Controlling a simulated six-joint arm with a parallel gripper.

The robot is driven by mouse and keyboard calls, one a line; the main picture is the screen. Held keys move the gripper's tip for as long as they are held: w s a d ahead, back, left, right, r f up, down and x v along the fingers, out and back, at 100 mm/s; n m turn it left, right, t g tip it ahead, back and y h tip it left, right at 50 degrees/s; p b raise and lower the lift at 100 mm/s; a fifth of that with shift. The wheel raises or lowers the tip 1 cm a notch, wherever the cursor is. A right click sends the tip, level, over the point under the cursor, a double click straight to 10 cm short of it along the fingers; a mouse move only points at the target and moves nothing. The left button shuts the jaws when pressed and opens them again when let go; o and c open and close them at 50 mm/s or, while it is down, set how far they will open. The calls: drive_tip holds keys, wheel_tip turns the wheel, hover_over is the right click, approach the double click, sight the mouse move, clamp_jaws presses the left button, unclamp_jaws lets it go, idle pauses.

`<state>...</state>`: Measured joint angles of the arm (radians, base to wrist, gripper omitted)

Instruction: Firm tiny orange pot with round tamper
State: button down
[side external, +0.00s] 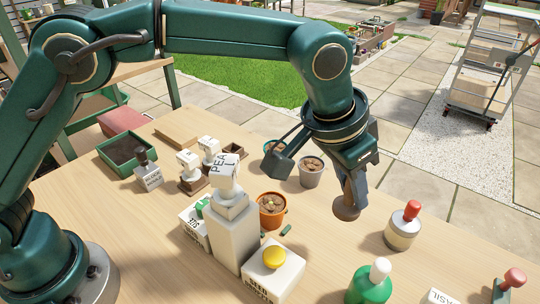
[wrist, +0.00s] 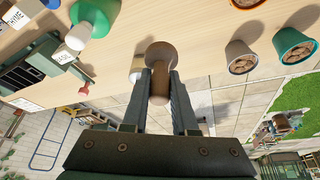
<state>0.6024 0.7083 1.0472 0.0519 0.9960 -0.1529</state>
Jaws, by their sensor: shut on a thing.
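The tiny orange pot (side external: 272,219) stands on the table with brown gravel in it, just right of a tall white block. It also shows cut off at the top edge of the wrist view (wrist: 244,4). My gripper (side external: 352,190) is shut on the brown round tamper (side external: 346,210), right of the orange pot and apart from it. In the wrist view my gripper (wrist: 160,98) has its fingers on both sides of the tamper's handle, and the tamper's round head (wrist: 160,52) points away from the palm. The side view does not clearly show whether the tamper touches the table.
A grey pot (side external: 312,176) and a teal pot (side external: 270,147), both with gravel, stand behind the orange one. A tall white block (side external: 234,240) topped by a lettered piece stands close left.

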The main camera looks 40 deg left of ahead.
idle(0.3)
drive_tip(key=shift+s+a+f+m+g+h, duration=0.4)
drive_tip(key=shift+a+m, duration=0.6)
drive_tip(key=shift+a, duration=1.05)
drive_tip(key=shift+s+a+f+m+g+h, duration=0.15)
drive_tip(key=shift+s+a+f+m, duration=0.5)
drive_tip(key=shift+a, duration=1.45)
drive_tip(key=shift+s+a+f+m+g+h, duration=0.2)
drive_tip(key=shift+a+f+m, duration=0.4)
drive_tip(key=shift+a+m, duration=1.1)
drive_tip(key=shift+s+a+f+n, duration=0.1)
drive_tip(key=shift+a+f+n, duration=0.25)
drive_tip(key=shift+f, duration=0.4)
drive_tip(key=shift+r, duration=1.6)
